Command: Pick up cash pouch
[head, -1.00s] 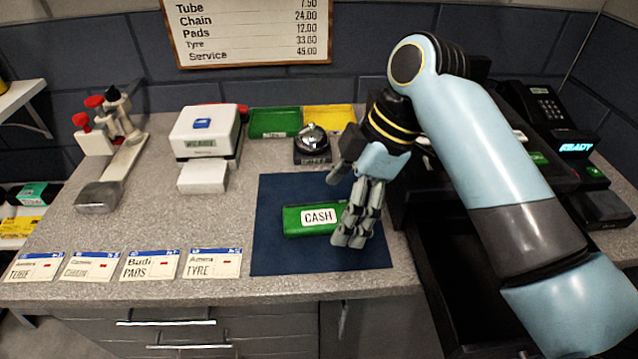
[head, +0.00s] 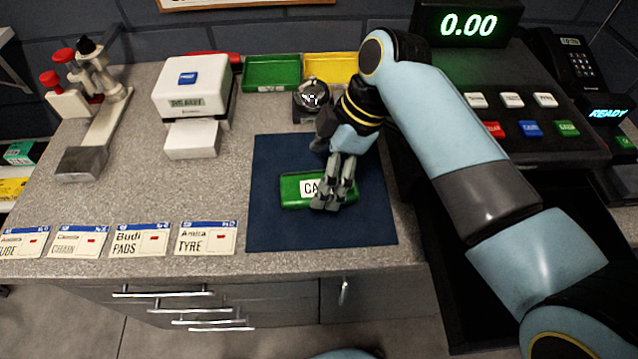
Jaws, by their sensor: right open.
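The cash pouch (head: 293,190) is a green, flat, oblong thing with a white label, lying on the dark blue mat (head: 280,231) on the grey counter. The label's right part is hidden by my right gripper. My right gripper (head: 334,203) reaches down from the upper right, its grey fingers over the right half of the pouch. It is open, and I cannot tell whether its fingers touch the pouch. My left gripper is not in view.
A bell (head: 312,97) stands behind the mat, near a green tray (head: 271,73) and a yellow tray (head: 335,66). A white card printer (head: 192,88) stands left. Labelled cards (head: 207,238) line the front left. A cash register (head: 500,90) stands right, with an open dark drawer below.

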